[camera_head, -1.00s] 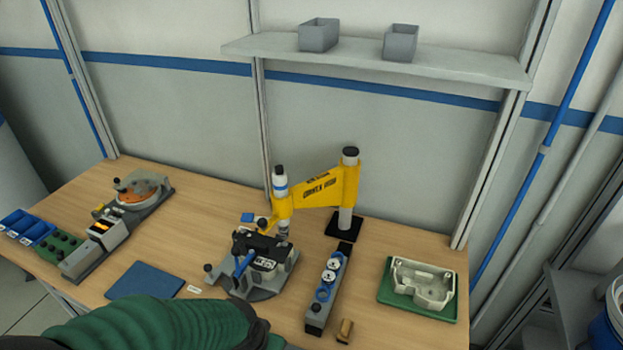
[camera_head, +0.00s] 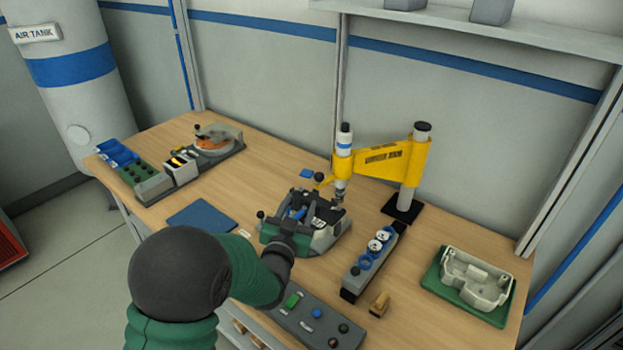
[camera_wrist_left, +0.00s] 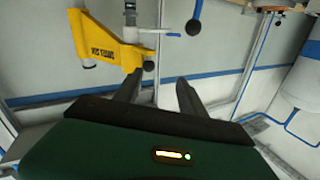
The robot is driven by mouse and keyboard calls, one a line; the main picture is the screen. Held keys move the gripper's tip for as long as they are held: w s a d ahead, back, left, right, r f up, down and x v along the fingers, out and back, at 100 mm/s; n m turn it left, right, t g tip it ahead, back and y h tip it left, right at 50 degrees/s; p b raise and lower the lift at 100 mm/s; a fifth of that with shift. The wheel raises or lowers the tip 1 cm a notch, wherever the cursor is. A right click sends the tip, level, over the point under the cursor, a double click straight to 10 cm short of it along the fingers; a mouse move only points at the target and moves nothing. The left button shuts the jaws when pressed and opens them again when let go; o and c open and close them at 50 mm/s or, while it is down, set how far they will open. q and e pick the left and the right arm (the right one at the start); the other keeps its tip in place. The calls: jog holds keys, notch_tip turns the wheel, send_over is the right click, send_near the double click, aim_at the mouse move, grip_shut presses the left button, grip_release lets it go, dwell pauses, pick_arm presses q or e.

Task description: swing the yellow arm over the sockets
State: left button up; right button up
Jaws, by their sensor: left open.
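The yellow arm (camera_head: 380,157) runs left from a grey post (camera_head: 411,180) and carries an upright spindle (camera_head: 342,170) at its free end. A small black knob (camera_head: 319,177) sticks out there. The spindle stands by the grey fixture (camera_head: 330,235), left of the grey block with blue-and-white round sockets (camera_head: 372,253). My left gripper (camera_head: 295,222) is in front of the fixture, partly hiding it. In the left wrist view its fingers (camera_wrist_left: 158,88) are open and empty, with the yellow arm (camera_wrist_left: 100,45) and its knob (camera_wrist_left: 148,66) beyond them. My right gripper is out of view.
A button panel (camera_head: 310,318) lies at the front edge. A green tray (camera_head: 440,285) with a pale casting (camera_head: 476,278) is at the right. A blue mat (camera_head: 202,216) lies left of the fixture. A wall shelf (camera_head: 470,32) hangs above the bench.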

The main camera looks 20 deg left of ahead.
aim_at(319, 181)
pick_arm(q)
jog(key=w, duration=0.4)
jog(key=w+p, duration=0.1)
jog(key=w, duration=0.3)
jog(key=w+p, duration=0.1)
jog(key=w, duration=0.3)
jog(key=shift+w+d, duration=0.15)
jog(key=shift+d, duration=0.1)
jog(key=shift+c, duration=0.9)
jog(key=shift+d+r, duration=0.15)
jog(key=shift+d, duration=0.1)
jog(key=shift+c, duration=1.3)
jog(key=shift+d+r, duration=0.2)
jog(key=shift+d, duration=0.5)
jog(key=c, duration=0.5)
jog(key=shift+r, duration=0.1)
grip_shut()
jog(key=shift+a+f, duration=0.2)
jog(key=shift+a, duration=0.35)
jog(key=shift+d+r, duration=0.1)
jog(key=shift+d, duration=0.2)
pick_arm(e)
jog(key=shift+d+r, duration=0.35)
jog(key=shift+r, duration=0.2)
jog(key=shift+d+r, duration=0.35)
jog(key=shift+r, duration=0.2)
